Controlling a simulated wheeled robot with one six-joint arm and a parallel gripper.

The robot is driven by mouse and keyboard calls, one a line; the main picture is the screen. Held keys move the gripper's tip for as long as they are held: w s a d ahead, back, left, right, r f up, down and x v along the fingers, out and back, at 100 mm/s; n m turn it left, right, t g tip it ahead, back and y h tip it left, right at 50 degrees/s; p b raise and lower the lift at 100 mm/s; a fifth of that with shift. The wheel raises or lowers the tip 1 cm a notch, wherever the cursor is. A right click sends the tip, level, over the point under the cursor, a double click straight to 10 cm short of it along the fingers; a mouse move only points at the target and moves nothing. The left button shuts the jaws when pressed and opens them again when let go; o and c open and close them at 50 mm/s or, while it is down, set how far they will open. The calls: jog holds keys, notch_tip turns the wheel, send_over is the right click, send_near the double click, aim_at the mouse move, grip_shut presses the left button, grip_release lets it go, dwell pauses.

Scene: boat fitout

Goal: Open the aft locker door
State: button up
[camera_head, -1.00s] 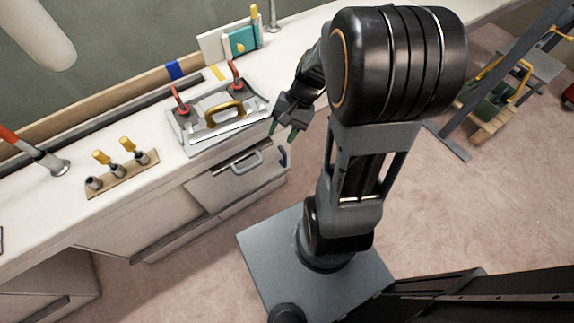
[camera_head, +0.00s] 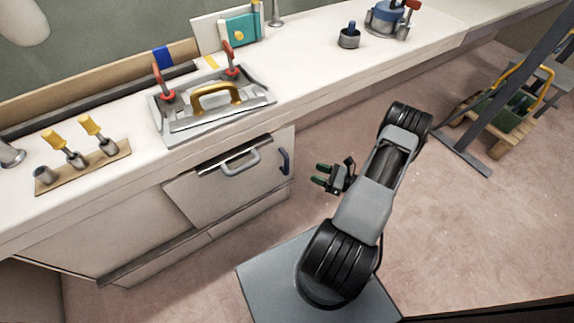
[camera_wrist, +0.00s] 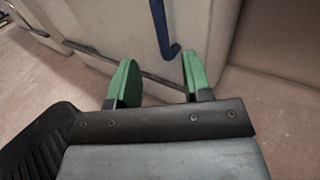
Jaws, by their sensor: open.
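The locker front (camera_head: 225,182) is a pale panel under the counter with a grey bar handle (camera_head: 240,163). A dark blue upright handle (camera_head: 284,161) is at the right end of this front, and its lower end shows in the wrist view (camera_wrist: 161,28). I cannot tell which handle belongs to the aft door. No wide opening shows. My gripper (camera_head: 320,174) is open and empty, with green fingertips, to the right of the blue handle and apart from it. In the wrist view my fingers (camera_wrist: 158,68) point toward the locker, with the blue handle beyond them.
The white counter (camera_head: 310,85) carries a grey tray-like fixture with a yellow handle (camera_head: 215,92), red clamps and yellow-handled tools (camera_head: 90,125). A blue-grey power tool (camera_head: 388,18) stands farther right.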

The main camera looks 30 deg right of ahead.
aim_at(287, 162)
jog(key=b+x, duration=0.2)
jog(key=x, duration=1)
jog(key=shift+w+a, duration=0.25)
jog(key=shift+a, duration=0.05)
jog(key=shift+c, duration=0.3)
grip_shut()
